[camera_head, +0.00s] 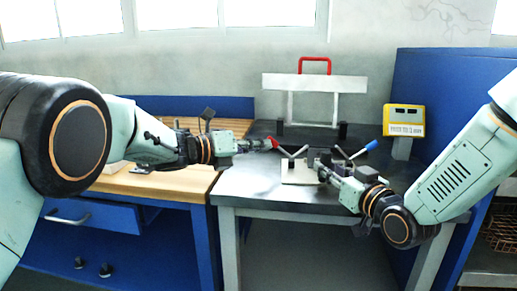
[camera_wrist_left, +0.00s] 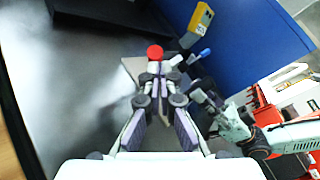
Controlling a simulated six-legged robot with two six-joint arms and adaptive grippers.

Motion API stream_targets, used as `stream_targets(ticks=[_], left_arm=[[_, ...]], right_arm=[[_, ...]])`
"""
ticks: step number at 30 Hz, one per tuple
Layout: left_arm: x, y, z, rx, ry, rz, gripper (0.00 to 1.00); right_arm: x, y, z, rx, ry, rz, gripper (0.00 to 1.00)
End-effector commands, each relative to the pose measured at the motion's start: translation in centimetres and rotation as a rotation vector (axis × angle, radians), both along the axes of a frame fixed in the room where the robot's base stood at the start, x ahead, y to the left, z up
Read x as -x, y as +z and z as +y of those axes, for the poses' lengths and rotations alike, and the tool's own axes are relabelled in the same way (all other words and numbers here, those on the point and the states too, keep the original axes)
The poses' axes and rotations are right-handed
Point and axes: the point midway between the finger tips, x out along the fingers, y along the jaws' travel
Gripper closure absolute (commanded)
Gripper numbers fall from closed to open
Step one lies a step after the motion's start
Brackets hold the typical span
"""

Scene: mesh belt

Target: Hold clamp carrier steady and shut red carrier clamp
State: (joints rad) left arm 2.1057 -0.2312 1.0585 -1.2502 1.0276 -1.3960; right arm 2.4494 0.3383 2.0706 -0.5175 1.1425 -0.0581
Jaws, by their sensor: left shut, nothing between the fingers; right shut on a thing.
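The clamp carrier (camera_head: 299,174) is a pale plate on the dark table, with metal clamp parts on it. It is partly hidden in the left wrist view (camera_wrist_left: 134,66). The red carrier clamp's handle end (camera_head: 273,143) sticks up to the left; it shows as a round red knob (camera_wrist_left: 155,52) in the left wrist view. My left gripper (camera_head: 266,145) is shut and empty, its fingertips (camera_wrist_left: 156,72) close to the red knob; I cannot tell if they touch. My right gripper (camera_head: 322,168) is shut on the carrier's right side. A blue-handled lever (camera_head: 371,145) rises behind it.
A white panel with a red handle (camera_head: 314,82) stands at the table's back. A yellow device (camera_head: 403,121) stands at the back right, before a blue partition (camera_head: 437,85). A wooden bench (camera_head: 165,183) adjoins on the left. The dark tabletop (camera_head: 243,180) left of the carrier is clear.

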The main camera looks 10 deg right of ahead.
Motion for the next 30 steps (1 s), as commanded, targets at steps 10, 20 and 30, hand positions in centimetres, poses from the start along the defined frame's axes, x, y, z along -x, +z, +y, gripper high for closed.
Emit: stream_targets(ticks=[10, 20, 30], left_arm=[[0.1, 1.1, -0.6, 0.001, 0.000, -0.001, 1.00], [0.4, 2.8, -2.2, 0.001, 0.000, -0.003, 1.00], [0.7, 3.6, -3.5, 0.001, 0.001, 0.000, 1.00]], right_arm=[[0.0, 0.0, 0.0, -0.001, 0.000, 0.000, 1.00], [0.0, 0.0, 0.0, 0.000, 0.000, 0.000, 1.00], [0.0, 0.0, 0.0, 0.000, 0.000, 0.000, 1.00]])
